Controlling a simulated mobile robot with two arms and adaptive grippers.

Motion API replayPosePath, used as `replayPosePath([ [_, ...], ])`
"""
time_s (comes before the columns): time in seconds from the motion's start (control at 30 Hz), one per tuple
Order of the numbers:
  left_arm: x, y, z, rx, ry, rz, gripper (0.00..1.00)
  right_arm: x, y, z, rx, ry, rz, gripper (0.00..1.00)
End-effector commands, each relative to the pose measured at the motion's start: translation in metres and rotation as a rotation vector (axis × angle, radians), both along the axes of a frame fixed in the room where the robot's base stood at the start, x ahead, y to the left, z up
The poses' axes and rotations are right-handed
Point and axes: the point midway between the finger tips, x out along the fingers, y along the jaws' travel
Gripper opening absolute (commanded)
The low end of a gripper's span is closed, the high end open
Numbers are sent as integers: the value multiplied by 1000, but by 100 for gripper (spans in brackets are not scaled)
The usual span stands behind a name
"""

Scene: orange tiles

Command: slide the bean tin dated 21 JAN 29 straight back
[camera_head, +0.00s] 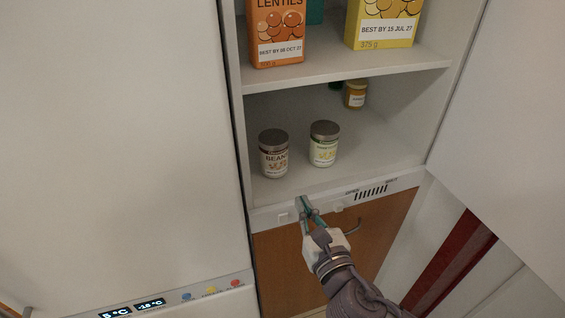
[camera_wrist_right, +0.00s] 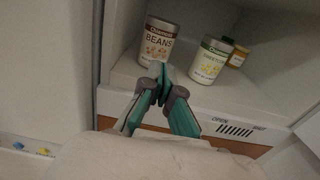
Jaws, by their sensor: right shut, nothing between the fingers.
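The bean tin (camera_head: 273,154) stands upright near the front left of the lower shelf, with a grey lid and a cream label; no date can be read on it. It also shows in the right wrist view (camera_wrist_right: 158,42), labelled BEANS. My right gripper (camera_head: 303,203) is shut and empty, in front of the shelf's front edge and below the tin, apart from it. In the right wrist view its fingertips (camera_wrist_right: 160,75) show just in front of and below the tin. My left gripper is in neither view.
A second tin (camera_head: 324,144) with a yellow-green label stands just right of the bean tin. A small yellow jar (camera_head: 356,95) is farther back. An orange lentils box (camera_head: 278,30) and a yellow box (camera_head: 385,22) stand on the upper shelf. Shelf behind the bean tin looks clear.

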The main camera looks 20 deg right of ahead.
Motion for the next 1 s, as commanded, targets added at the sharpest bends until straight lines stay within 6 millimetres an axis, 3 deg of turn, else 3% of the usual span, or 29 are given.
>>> replayPosePath([
  [0.17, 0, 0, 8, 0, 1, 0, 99, 25, 0, 3, 0, -2, -2, 0],
  [0.6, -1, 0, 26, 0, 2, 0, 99, 114, 4, 2, 4, 1, -1, 0],
  [0.8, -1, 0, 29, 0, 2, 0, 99, 133, 5, 0, 4, 2, 0, 0],
  [1.0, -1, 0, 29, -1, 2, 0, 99, 137, 5, -1, 4, 3, 1, 0],
])
